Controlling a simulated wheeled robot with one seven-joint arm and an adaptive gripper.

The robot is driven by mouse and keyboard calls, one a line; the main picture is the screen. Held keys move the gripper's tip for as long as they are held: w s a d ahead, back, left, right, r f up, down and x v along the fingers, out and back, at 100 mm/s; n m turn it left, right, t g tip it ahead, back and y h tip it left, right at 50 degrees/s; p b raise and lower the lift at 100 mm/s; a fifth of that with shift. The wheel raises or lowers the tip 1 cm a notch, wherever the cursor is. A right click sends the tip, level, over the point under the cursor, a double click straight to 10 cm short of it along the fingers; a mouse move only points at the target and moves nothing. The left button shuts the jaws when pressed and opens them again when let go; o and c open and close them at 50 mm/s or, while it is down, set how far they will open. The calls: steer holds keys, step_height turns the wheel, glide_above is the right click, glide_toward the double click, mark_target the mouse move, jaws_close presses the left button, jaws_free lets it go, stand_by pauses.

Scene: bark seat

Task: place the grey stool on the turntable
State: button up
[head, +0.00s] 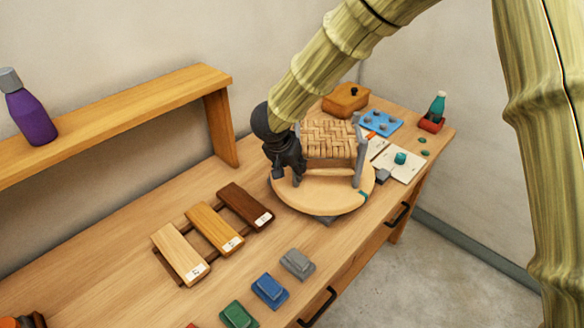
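The grey stool (328,140) has grey legs and a woven tan seat. It is upright over the round pale wooden turntable (325,197), towards the middle of the bench; I cannot tell whether all its legs touch the disc. My dark gripper (290,172) is at the stool's left side, low near the turntable's left edge. My arm comes down to it from the upper right. The fingers are small and dark here, and the stool's left legs are hidden behind them. I cannot tell whether they are closed on a leg.
Wood samples (215,229) lie left of the turntable, and coloured blocks (270,290) lie along the front. A shelf (120,115) holds a purple bottle (28,108). Bare bench lies at left.

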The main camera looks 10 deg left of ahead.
steer(key=b+v, duration=0.1)
steer(key=v, duration=1.1)
steer(key=shift+b, duration=0.3)
steer(key=shift+w, duration=0.1)
stand_by(0.9)
